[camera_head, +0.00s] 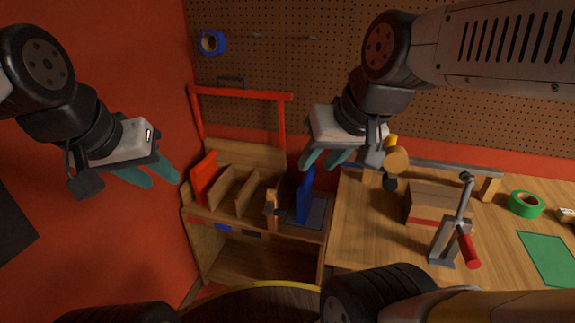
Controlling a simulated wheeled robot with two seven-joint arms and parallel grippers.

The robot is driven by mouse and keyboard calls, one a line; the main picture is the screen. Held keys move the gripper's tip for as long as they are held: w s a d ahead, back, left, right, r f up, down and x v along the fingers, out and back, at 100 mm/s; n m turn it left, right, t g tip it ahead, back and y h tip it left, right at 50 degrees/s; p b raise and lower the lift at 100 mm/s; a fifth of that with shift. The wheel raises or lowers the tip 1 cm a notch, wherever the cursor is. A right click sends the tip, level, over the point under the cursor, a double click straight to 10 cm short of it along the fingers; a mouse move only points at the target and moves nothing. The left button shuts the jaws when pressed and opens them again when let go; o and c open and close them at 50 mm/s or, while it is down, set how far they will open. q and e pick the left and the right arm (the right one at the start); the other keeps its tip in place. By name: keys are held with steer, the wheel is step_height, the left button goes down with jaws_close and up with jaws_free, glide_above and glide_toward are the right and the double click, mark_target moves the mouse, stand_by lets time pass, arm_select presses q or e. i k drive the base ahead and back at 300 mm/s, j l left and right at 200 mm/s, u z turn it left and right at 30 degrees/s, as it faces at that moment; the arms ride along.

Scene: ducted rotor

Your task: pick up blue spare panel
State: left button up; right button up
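The blue spare panel (305,198) stands upright at the right end of a wooden rack (228,211), beside a grey-blue flat area. My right gripper (326,160) is just above the panel's top edge in this view. Its two teal fingers look apart, with nothing seen between them. Whether a fingertip touches the panel I cannot tell. My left gripper (152,174) hangs at the left, in front of the red wall and away from the panel. Its teal fingers are apart and empty.
A red panel (203,177) stands in the rack's left slot, under a red frame (240,94). On the workbench (385,235) at right are a wooden box (434,204), a red-handled clamp (466,246), green tape (525,204) and a green mat (549,256). A pegboard (290,70) stands behind.

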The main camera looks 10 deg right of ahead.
mark_target(304, 194)
steer(key=i+j+z, duration=0.9)
steer(key=j, duration=0.4)
steer(key=i+l, duration=0.05)
steer(key=i, duration=0.05)
